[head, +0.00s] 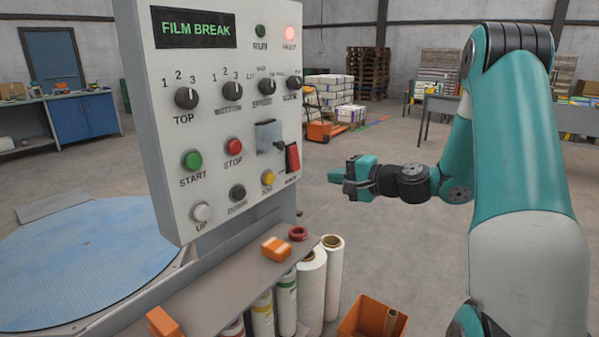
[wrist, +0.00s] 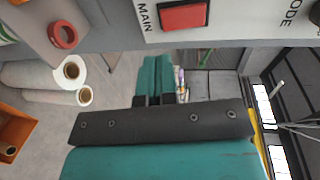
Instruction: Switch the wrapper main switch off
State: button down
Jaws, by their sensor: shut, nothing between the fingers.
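The wrapper's main switch is a red rocker (head: 292,157) at the lower right of the grey control panel (head: 165,110).
A grey plate (head: 269,136) with a dark lever sits just left of the switch. The display (head: 194,28) reads FILM BREAK and the fault lamp (head: 290,33) glows red. Below are a shelf with an orange block (head: 276,249), film rolls (head: 313,285) and an orange bin (head: 371,318).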

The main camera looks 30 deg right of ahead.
aim_at(295, 171)
jog(key=p+x, duration=0.2)
jog(key=x, duration=0.7)
jog(key=shift+a+r+p, duration=0.1)
jog(key=shift+r+p, duration=0.05)
jog(key=shift+p, duration=0.2)
jog(key=shift+w+a, duration=0.1)
jog(key=shift+w, duration=0.25)
jog(key=shift+f, duration=0.25)
